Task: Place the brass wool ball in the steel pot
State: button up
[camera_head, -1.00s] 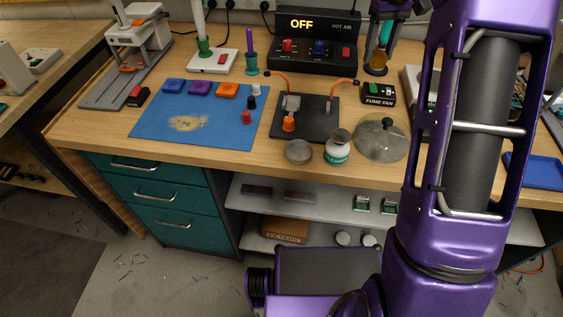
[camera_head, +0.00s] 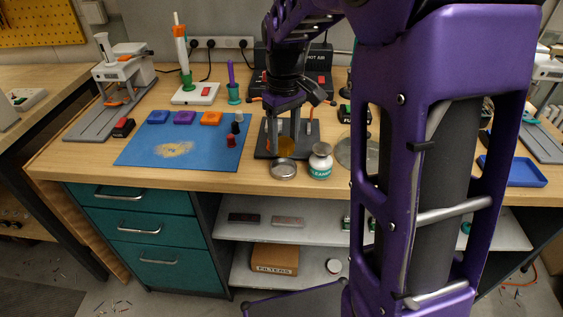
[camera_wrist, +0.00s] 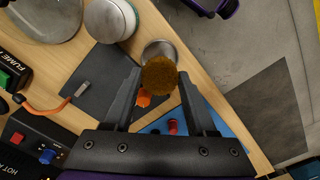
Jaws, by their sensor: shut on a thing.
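My gripper (camera_head: 285,138) is shut on the brass wool ball (camera_head: 286,147), a rough brown-gold ball. In the wrist view the ball (camera_wrist: 160,76) sits between the two fingertips (camera_wrist: 161,79). The steel pot (camera_head: 284,170) is a small, shallow, round metal tin at the bench's front edge. In the head view the ball shows just above the pot's back rim. In the wrist view it covers part of the pot (camera_wrist: 157,45). I cannot tell the exact height of the ball above the bench.
A dark board (camera_head: 263,147) lies behind the pot. A blue mat (camera_head: 208,153) with several small items lies to the left. A round glass-like lid (camera_head: 346,152) lies right of the jar.

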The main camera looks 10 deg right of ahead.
aim_at(283, 140)
jog(key=shift+f+b, duration=0.45)
jog(key=shift+f, duration=2.3)
jog(key=shift+f, duration=0.1)
jog(key=shift+f, duration=0.15)
jog(key=o, duration=1.2)
notch_tip(283, 140, up, 13)
jog(key=shift+f+p, duration=0.2)
jog(key=shift+p, duration=0.85)
